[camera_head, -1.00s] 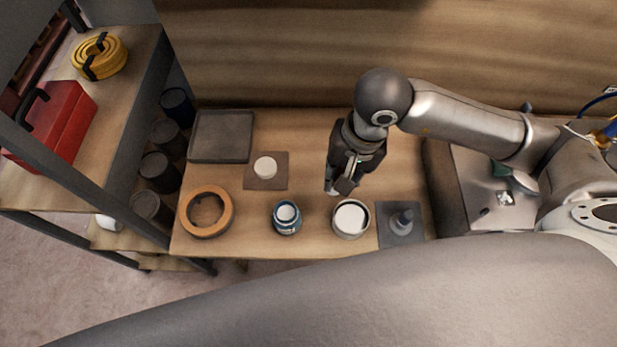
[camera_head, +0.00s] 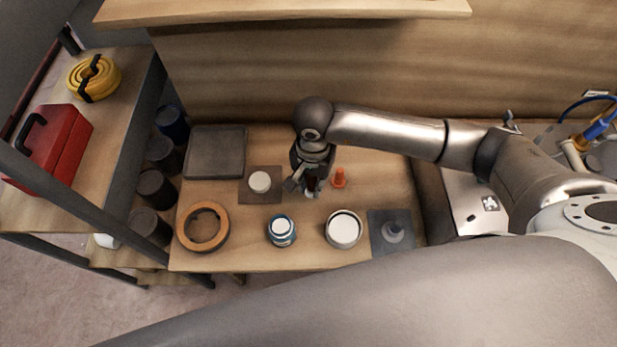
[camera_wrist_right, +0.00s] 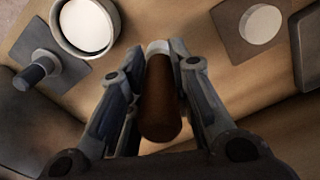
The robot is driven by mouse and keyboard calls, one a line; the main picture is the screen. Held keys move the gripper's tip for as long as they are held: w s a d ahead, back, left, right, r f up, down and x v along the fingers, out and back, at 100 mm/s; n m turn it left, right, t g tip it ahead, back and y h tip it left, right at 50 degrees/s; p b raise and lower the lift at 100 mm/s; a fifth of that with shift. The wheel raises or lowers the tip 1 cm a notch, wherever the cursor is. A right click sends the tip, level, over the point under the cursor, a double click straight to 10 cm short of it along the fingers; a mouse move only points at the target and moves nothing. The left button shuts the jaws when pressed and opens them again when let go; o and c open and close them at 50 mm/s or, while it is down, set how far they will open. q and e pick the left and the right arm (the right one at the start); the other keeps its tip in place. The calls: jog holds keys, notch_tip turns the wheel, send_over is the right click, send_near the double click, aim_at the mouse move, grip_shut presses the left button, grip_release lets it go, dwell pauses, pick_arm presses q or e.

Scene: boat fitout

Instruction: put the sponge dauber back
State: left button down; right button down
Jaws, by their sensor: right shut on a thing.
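My right gripper (camera_head: 309,190) is shut on the sponge dauber, a dark brown cylinder (camera_wrist_right: 160,100) with a pale end that points away from the wrist camera. In the head view the dauber is mostly hidden by the fingers; its pale end (camera_head: 309,195) shows below them. The gripper is over the bench, between a brown square mat (camera_head: 247,197) and a small orange cone-like piece (camera_head: 339,178). A white disc (camera_head: 260,182) lies on the mat. My left gripper is not in view.
Along the bench front are an orange ring (camera_head: 183,226), a blue jar (camera_head: 281,232), a white-filled tin (camera_head: 343,228) and a grey bottle-like thing (camera_head: 393,232) on a dark mat (camera_head: 379,218). A dark tray (camera_head: 216,152) lies back left. A shelf with a red box (camera_head: 52,150) stands left.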

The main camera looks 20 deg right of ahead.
jog(key=w+f, duration=0.3)
jog(key=w+f+p, duration=0.1)
jog(key=f, duration=0.1)
jog(key=shift+w+d+f, duration=0.15)
jog(key=shift+d+f, duration=0.1)
jog(key=shift+f+p, duration=0.65)
jog(key=shift+f, duration=0.95)
jog(key=shift+w+f, duration=0.1)
jog(key=c, duration=1.7)
grip_release()
jog(key=shift+f, duration=0.1)
jog(key=shift+c, duration=0.2)
jog(key=o, duration=0.4)
jog(key=shift+o, duration=0.2)
